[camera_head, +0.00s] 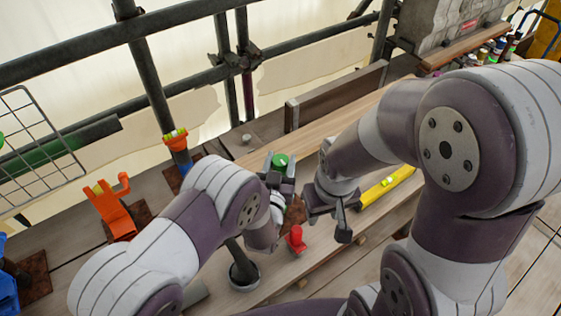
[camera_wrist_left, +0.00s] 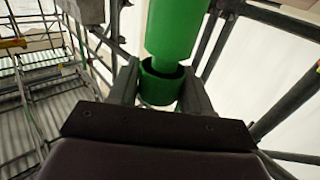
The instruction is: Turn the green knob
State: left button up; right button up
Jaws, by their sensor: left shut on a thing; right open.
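The green knob (camera_head: 280,160) shows as a small round green top between the fingers of my left gripper (camera_head: 281,172), above the wooden deck. In the left wrist view, a green piece (camera_wrist_left: 160,85) with an open rim sits between the two fingers of the left gripper (camera_wrist_left: 161,92), which is shut on it. A larger green cylinder (camera_wrist_left: 178,28) stands beyond the rim, close to it; whether they are joined I cannot tell. My right gripper (camera_head: 333,213) is open and empty to the right of the left one, above the planks.
A red fitting (camera_head: 295,240) stands just below the grippers, and a yellow spirit level (camera_head: 385,187) lies to the right. An orange stand (camera_head: 112,210) and a wire basket (camera_head: 35,140) are at left. Scaffold tubes (camera_head: 190,30) cross the back.

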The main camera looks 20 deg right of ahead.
pick_arm(q)
jog(key=m+g+h+b, duration=0.3)
jog(key=m+g+h, duration=0.1)
jog(key=h, duration=0.1)
jog(key=shift+w+a+f+h+b, duration=0.1)
jog(key=shift+f+h+b, duration=0.1)
jog(key=shift+h+b, duration=0.15)
jog(key=m+g+h+b, duration=0.1)
jog(key=m+g, duration=0.1)
jog(key=g, duration=0.1)
jog(key=m+g+h+b, duration=0.2)
jog(key=m+g, duration=0.1)
jog(key=shift+h+b, duration=0.25)
jog(key=shift+b, duration=0.05)
jog(key=m+g+b, duration=0.2)
jog(key=m+g, duration=0.1)
jog(key=g, duration=0.1)
jog(key=m+g+b, duration=0.2)
jog(key=m+g, duration=0.1)
jog(key=g, duration=0.2)
jog(key=shift+g+h, duration=0.3)
jog(key=shift+r+m+g+y+b, duration=0.1)
jog(key=shift+m+g+y+b, duration=0.3)
jog(key=shift+m+g+b, duration=0.6)
jog(key=shift+r+m+g+y+b, duration=0.1)
jog(key=shift+m+g+y+b, duration=0.4)
jog(key=shift+g, duration=0.9)
jog(key=o, duration=0.9)
jog(key=shift+o, duration=0.2)
